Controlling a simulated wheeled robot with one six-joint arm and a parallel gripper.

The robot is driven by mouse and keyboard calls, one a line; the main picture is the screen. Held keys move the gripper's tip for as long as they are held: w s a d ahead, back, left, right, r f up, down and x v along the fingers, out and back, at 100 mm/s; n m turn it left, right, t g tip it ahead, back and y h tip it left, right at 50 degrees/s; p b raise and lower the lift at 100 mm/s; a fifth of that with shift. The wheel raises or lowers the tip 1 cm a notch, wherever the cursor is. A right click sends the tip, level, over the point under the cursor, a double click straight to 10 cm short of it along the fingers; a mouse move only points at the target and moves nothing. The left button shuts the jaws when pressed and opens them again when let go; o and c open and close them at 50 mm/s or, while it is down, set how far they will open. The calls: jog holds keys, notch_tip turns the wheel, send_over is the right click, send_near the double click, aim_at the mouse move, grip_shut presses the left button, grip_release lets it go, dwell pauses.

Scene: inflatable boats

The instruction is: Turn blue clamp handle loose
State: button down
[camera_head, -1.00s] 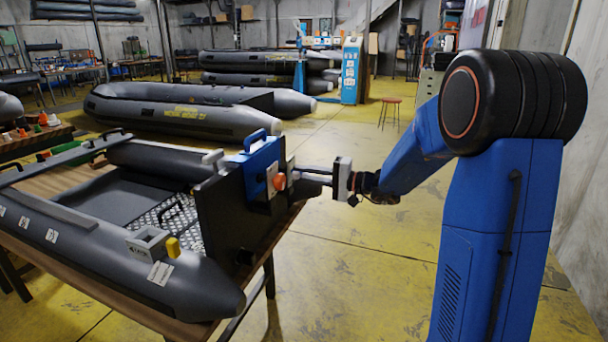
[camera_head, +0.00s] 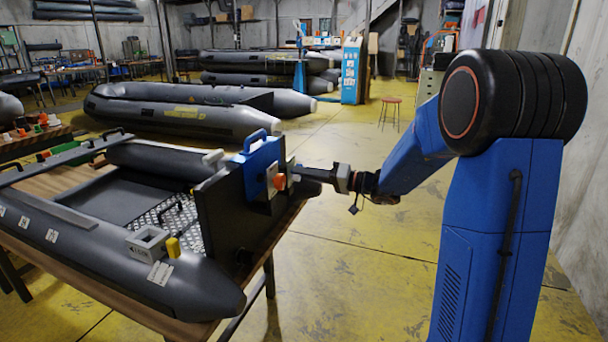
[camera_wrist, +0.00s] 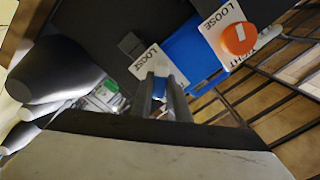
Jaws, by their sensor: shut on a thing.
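A blue clamp (camera_head: 262,160) sits on the dark transom board (camera_head: 225,215) of the grey inflatable boat. My gripper (camera_head: 297,173) reaches in from the right at the board's outer face. In the wrist view my gripper (camera_wrist: 160,98) is shut on a small blue handle (camera_wrist: 160,82), mostly hidden between the fingers. A white label (camera_wrist: 150,62) reading LOOSE lies just behind it. An orange knob (camera_wrist: 240,38) on a second white label is apart from the fingers, up and right; it also shows in the head view (camera_head: 279,182).
The boat lies on a wooden table (camera_head: 75,180). A grey bracket (camera_head: 150,242) and a yellow piece (camera_head: 173,247) sit on its near tube. More grey boats (camera_head: 180,115) lie behind. The yellow floor right of the table is clear up to a red stool (camera_head: 390,102).

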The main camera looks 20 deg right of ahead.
jog(key=shift+f, duration=0.1)
jog(key=n, duration=0.6)
jog(key=shift+n, duration=0.4)
jog(key=c, duration=1.3)
grip_release()
jog(key=shift+v, duration=4.05)
